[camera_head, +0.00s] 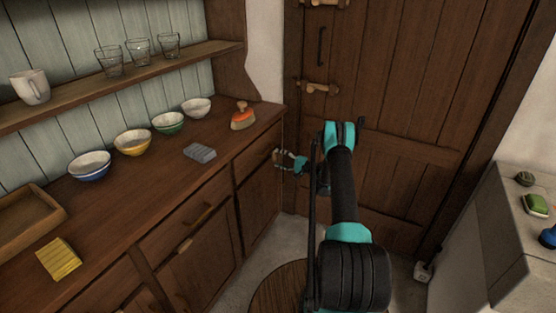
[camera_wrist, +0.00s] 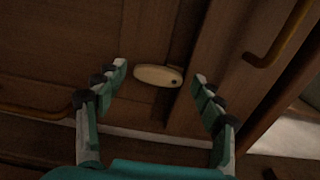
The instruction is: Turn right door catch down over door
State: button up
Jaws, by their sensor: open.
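The right door catch (camera_wrist: 158,76) is a pale, rounded wooden tab on the dark cabinet front in the wrist view. It lies almost level, with a dark pivot dot at its right end. My gripper (camera_wrist: 160,79) is open, with a finger on each side of the catch and a visible gap to each. In the head view my gripper (camera_head: 279,158) is at the right end of the cabinet front, and I cannot make out the right catch there. Another pale catch (camera_head: 185,245) shows lower left on the cabinet.
A curved handle (camera_wrist: 282,38) is close on the right in the wrist view; another handle (camera_wrist: 35,113) is at left. The counter (camera_head: 115,190) holds bowls, a brush (camera_head: 242,118) and a grey block (camera_head: 200,152). A plank door (camera_head: 400,90) stands behind my arm.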

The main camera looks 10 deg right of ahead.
jog(key=v, duration=1.1)
jog(key=shift+s+d, duration=0.1)
jog(key=s+a+r+n+g+h, duration=0.1)
jog(key=s+a+r+g+h, duration=0.1)
jog(key=a+r, duration=0.3)
jog(key=s+a+r+n+g+h, duration=0.1)
jog(key=s+a+r, duration=0.1)
jog(key=r, duration=0.5)
jog(key=s+a+r+n+g+h, duration=0.15)
jog(key=s+a+r+h, duration=0.25)
jog(key=s+r, duration=0.5)
jog(key=s+d+n+g+h, duration=0.1)
jog(key=s+d+h, duration=0.1)
jog(key=s, duration=1.6)
jog(key=s+d+f+n+g+h, duration=0.1)
jog(key=s+h, duration=0.4)
jog(key=s, duration=1.3)
jog(key=shift+d+f+n+h, duration=0.3)
jog(key=shift+d+n, duration=0.2)
jog(key=shift+n, duration=0.25)
